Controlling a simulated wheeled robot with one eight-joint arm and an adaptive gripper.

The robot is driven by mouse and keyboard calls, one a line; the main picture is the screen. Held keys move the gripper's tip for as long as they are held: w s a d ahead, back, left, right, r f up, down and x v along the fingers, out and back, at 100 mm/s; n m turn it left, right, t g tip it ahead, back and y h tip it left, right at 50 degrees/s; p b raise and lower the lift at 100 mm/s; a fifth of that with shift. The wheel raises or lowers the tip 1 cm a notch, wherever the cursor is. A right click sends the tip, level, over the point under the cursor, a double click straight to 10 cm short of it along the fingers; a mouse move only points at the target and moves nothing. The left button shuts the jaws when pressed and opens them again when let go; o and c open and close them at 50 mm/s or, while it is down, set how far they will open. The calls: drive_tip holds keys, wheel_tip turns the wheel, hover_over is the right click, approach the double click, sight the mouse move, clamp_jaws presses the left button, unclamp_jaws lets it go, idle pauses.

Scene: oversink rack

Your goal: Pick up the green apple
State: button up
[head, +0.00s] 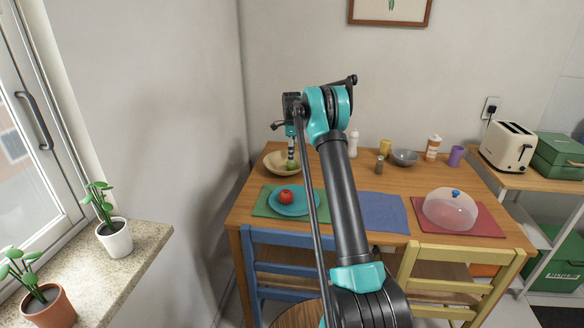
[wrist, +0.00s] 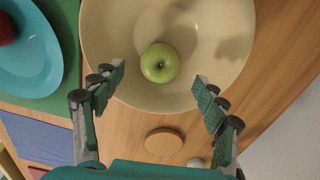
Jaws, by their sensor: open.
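The green apple (wrist: 160,63) lies in a cream bowl (wrist: 100,38), near the bowl's lower rim in the wrist view. In the head view the bowl (head: 272,164) stands at the back left of the wooden table, and the apple (head: 291,164) shows partly under my gripper. My gripper (wrist: 159,92) is open and empty. It points down over the bowl, its fingers to either side of the apple and apart from it. How high the fingertips are above the apple is hard to tell.
A teal plate (head: 294,202) with a red apple (head: 286,197) lies on a green mat (head: 262,207) in front of the bowl. A round wooden piece (wrist: 163,141) is close to the bowl. A glass dome (head: 450,211) stands at the right; a blue mat (head: 382,212) lies bare.

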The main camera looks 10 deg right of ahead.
sight(292, 166)
wheel_tip(292, 166, down, 4)
drive_tip(key=shift+f, duration=0.25)
drive_tip(key=shift+c, duration=0.5)
drive_tip(key=c, duration=1.2)
drive_tip(key=shift+r, duration=0.1)
